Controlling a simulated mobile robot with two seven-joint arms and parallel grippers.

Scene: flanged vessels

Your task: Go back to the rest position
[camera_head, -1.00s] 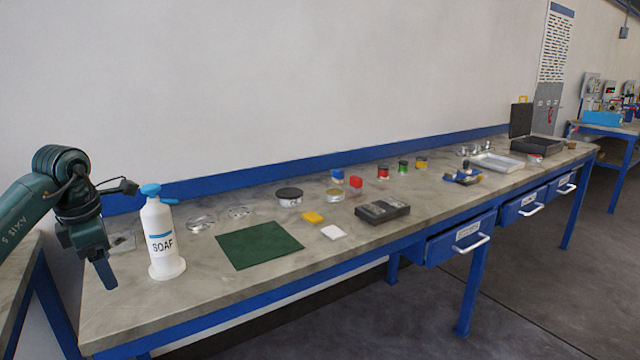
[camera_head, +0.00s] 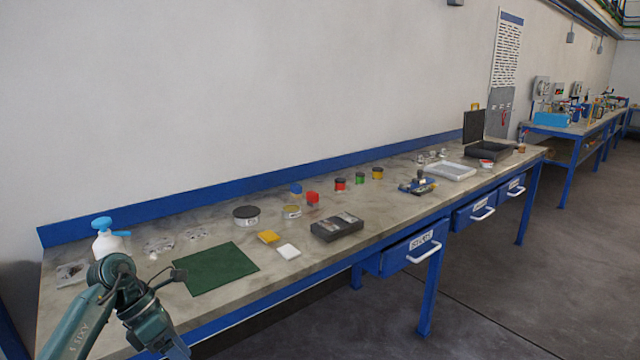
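My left arm comes in at the bottom left. Its gripper (camera_head: 176,346) points down at the bottom edge of the picture, in front of the workbench's (camera_head: 330,257) near edge. Its fingers are small and partly cut off, so I cannot tell whether they are open or shut. No held object shows. The white soap bottle (camera_head: 108,243) with a blue pump stands upright on the bench behind my arm, which hides its lower part. My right gripper is not in view.
A green mat (camera_head: 218,268) lies near my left arm. Beyond it are a black-lidded tin (camera_head: 246,215), a yellow block (camera_head: 268,237), a white block (camera_head: 288,251) and a dark box (camera_head: 337,227). A blue drawer (camera_head: 405,252) sticks out at the front. Floor on the right is clear.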

